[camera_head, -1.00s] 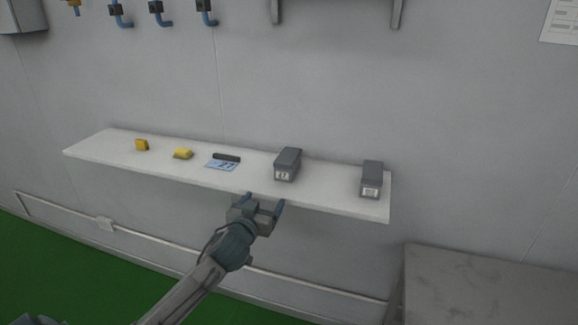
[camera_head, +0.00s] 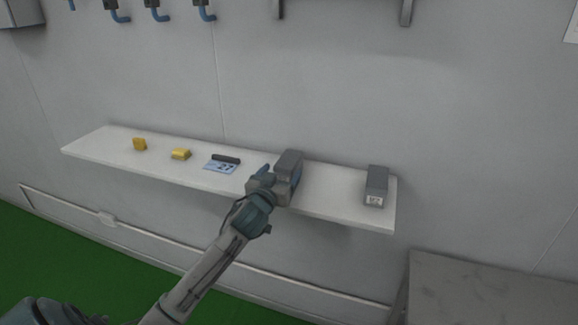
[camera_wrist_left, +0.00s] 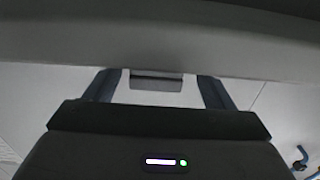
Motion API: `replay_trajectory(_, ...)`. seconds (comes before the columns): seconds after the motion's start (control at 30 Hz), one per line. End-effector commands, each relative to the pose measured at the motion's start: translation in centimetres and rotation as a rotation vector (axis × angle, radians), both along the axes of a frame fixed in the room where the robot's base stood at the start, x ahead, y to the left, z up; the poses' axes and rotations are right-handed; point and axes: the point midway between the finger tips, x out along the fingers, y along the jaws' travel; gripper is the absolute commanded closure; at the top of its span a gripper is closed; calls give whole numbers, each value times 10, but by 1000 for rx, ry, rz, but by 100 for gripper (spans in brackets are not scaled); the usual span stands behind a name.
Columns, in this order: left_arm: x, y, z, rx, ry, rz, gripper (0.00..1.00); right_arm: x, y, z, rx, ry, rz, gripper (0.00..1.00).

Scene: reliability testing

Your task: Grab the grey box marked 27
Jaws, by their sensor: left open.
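Two grey boxes with white front labels are on the white shelf (camera_head: 330,200). The middle grey box (camera_head: 290,160) has its front and label hidden behind my left gripper (camera_head: 280,175). The right grey box (camera_head: 377,181) stands near the shelf's right end; its label is too small to read surely. My left gripper is open at the middle box, with one finger on each side in the picture. In the left wrist view, a grey box (camera_wrist_left: 157,83) shows between the open fingers (camera_wrist_left: 158,74); contact cannot be told. My right gripper is not in view.
The shelf is clear between the two boxes. A grey table (camera_head: 480,290) stands at lower right.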

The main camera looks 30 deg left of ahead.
Motion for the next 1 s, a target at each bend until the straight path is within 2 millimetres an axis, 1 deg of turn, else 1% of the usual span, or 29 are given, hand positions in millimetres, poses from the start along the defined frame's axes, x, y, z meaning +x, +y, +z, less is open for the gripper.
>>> replay_trajectory(0.03, 7, 1, 3, -3, 1, 2, 24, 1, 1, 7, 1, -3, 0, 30)
replay_trajectory(0.13, 22, 2, 4, -3, 1, 2, 24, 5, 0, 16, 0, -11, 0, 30)
replay_trajectory(0.3, 41, 6, 1, -1, 1, 0, 24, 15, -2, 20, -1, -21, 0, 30)
replay_trajectory(0.4, 45, 7, 0, 0, 1, 0, 24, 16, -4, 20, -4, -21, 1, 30)
replay_trajectory(0.6, 45, 7, -1, 0, 1, 0, 24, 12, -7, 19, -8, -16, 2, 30)
replay_trajectory(0.63, 45, 7, -1, 0, 1, 0, 28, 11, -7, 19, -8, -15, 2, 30)
replay_trajectory(0.67, 45, 7, -1, 0, 1, 0, 33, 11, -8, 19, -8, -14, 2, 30)
replay_trajectory(0.7, 45, 7, -1, 0, 1, 0, 41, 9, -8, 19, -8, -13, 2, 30)
replay_trajectory(0.77, 45, 7, -1, 0, 1, 0, 53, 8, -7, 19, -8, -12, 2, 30)
replay_trajectory(0.9, 45, 7, -1, 0, 1, 0, 81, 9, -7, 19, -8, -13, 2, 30)
replay_trajectory(0.97, 45, 7, 1, 0, -2, -1, 91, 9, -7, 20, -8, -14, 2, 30)
replay_trajectory(1.0, 45, 7, 1, 0, -2, -1, 91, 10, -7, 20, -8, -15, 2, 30)
